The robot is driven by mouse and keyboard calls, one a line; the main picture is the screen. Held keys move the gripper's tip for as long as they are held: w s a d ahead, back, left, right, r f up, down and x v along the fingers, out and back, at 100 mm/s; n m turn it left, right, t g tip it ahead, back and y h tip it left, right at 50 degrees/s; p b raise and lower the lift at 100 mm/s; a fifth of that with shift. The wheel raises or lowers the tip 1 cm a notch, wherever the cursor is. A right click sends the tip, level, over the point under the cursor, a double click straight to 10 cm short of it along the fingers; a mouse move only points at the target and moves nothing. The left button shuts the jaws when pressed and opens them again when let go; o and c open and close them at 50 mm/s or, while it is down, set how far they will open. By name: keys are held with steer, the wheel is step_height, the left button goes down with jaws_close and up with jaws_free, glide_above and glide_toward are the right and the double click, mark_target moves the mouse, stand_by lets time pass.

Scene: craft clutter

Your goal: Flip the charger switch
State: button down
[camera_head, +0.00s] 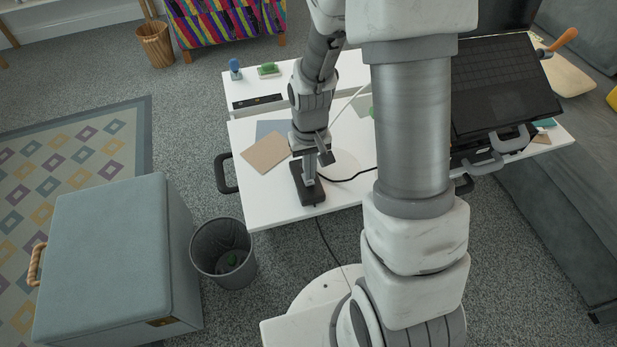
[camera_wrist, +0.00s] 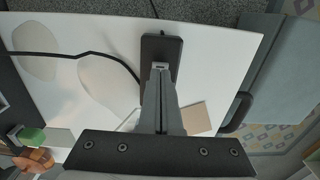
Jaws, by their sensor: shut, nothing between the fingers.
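The charger (camera_head: 311,196) is a dark, flat, oblong block with cables, lying near the front edge of the white table. It also shows at the top of the wrist view (camera_wrist: 152,48). My gripper (camera_head: 309,182) points down over the charger, its fingers together and empty. In the wrist view the closed fingertips (camera_wrist: 160,68) overlap the charger's middle. I cannot tell whether they touch it. The switch cannot be made out; the fingers may cover it.
A brown sheet (camera_head: 264,153) lies left of my gripper on the white table (camera_head: 258,205). A dark cable (camera_head: 350,177) runs right from the charger. A black panel (camera_head: 503,85) stands at the right. A bin (camera_head: 223,255) and a blue-grey box (camera_head: 110,260) stand on the floor.

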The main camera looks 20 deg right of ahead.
steer(key=shift+f+b, duration=0.75)
steer(key=shift+f, duration=0.3)
steer(key=shift+r, duration=0.15)
stand_by(0.3)
steer(key=shift+r+p, duration=2.85)
steer(key=shift+r, duration=0.55)
steer(key=shift+r, duration=0.15)
steer(key=s+r+t, duration=0.3)
steer(key=s+r, duration=0.4)
steer(key=r, duration=0.6)
steer(key=s+r+t, duration=0.3)
steer(key=s+r, duration=0.4)
steer(key=r, duration=0.6)
step_height(320, 180, up, 12)
steer(key=p, duration=1.2)
steer(key=shift+p, duration=0.35)
